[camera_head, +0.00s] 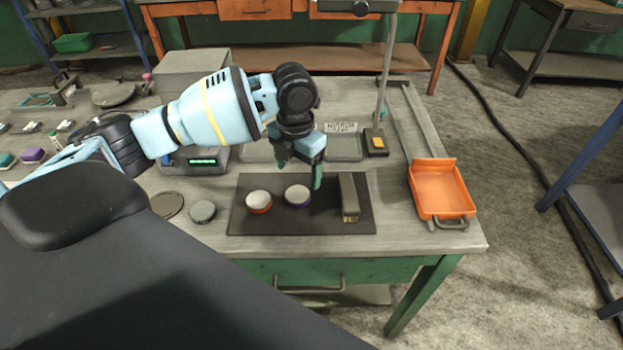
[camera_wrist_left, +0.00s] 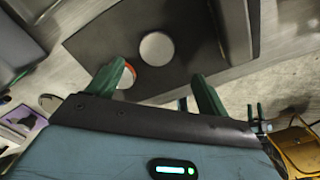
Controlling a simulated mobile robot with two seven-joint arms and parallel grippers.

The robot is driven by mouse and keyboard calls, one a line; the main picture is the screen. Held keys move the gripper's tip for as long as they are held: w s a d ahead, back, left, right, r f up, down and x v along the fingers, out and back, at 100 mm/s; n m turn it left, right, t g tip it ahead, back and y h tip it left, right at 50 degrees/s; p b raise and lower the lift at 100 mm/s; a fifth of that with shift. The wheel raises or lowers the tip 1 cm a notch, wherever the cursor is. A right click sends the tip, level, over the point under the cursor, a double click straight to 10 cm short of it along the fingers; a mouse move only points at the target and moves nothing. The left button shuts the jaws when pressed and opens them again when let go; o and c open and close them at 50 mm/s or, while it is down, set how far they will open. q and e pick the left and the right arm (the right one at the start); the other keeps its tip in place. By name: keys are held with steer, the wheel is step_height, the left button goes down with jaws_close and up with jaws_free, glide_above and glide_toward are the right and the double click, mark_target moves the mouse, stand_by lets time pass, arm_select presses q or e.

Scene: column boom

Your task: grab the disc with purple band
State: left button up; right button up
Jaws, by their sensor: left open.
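The disc with the purple band (camera_head: 298,197) has a white top and lies flat on a dark mat (camera_head: 310,224). In the left wrist view a white-topped disc (camera_wrist_left: 157,48) lies ahead of the fingers, its band not clear. A similar disc with an orange-red band (camera_head: 259,203) lies to its left; in the wrist view it is partly hidden behind the left finger (camera_wrist_left: 125,78). My left gripper (camera_head: 300,173) is open and empty, with green fingers pointing down above the purple-banded disc. It also shows in the left wrist view (camera_wrist_left: 159,73). My right gripper is not seen.
A grey block (camera_head: 348,190) stands on the mat just right of the purple-banded disc. An orange tray (camera_head: 438,183) sits at the table's right edge. A stand with a thin post (camera_head: 377,142) rises behind. A grey disc (camera_head: 203,211) lies left of the mat.

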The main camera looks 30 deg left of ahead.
mark_target(297, 194)
arm_select(q)
steer(key=shift+w, duration=0.45)
steer(key=shift+s, duration=0.25)
steer(key=shift+s+f, duration=0.15)
steer(key=shift+f, duration=1)
steer(key=shift+a+f, duration=0.1)
steer(key=shift+f, duration=0.15)
steer(key=shift+a+f, duration=0.15)
steer(key=shift+f, duration=2.2)
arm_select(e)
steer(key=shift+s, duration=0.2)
